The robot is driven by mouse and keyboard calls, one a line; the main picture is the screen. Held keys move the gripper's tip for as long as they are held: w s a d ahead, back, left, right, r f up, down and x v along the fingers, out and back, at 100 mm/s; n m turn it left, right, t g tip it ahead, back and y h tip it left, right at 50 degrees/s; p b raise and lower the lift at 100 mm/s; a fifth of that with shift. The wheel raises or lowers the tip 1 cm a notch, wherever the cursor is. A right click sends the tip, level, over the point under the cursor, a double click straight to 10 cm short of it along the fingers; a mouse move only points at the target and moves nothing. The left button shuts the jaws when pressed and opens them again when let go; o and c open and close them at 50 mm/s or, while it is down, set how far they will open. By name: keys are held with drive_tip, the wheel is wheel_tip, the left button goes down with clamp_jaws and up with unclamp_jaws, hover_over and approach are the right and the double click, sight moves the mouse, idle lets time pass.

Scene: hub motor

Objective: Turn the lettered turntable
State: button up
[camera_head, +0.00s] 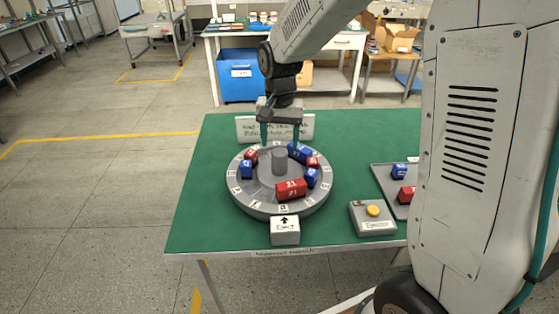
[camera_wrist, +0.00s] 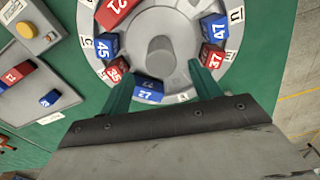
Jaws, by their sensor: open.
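The round grey turntable (camera_head: 240,196) stands on the green bench, with lettered white tags around its rim and a grey central knob (camera_head: 279,161). Numbered red and blue blocks sit on it, among them a red block 21 (camera_head: 291,189) and a blue block 27 (camera_wrist: 148,91). My gripper (camera_head: 280,145) is open above the far side of the turntable, pointing down. In the wrist view its green fingers (camera_wrist: 162,82) are spread, with the knob beyond them and block 27 near the left finger. I cannot tell whether that finger touches the block.
A white box with an up arrow (camera_head: 285,231) stands at the turntable's near edge. A yellow button box (camera_head: 372,217) is to the right, beside a grey tray (camera_head: 383,178) with red and blue blocks. A sign (camera_head: 246,129) stands behind the turntable. The bench's left side is clear.

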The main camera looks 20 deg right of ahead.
sight(279, 161)
wheel_tip(279, 161, down, 8)
drive_tip(key=shift+w, duration=0.1)
idle(0.4)
drive_tip(key=shift+c, duration=0.3)
clamp_jaws()
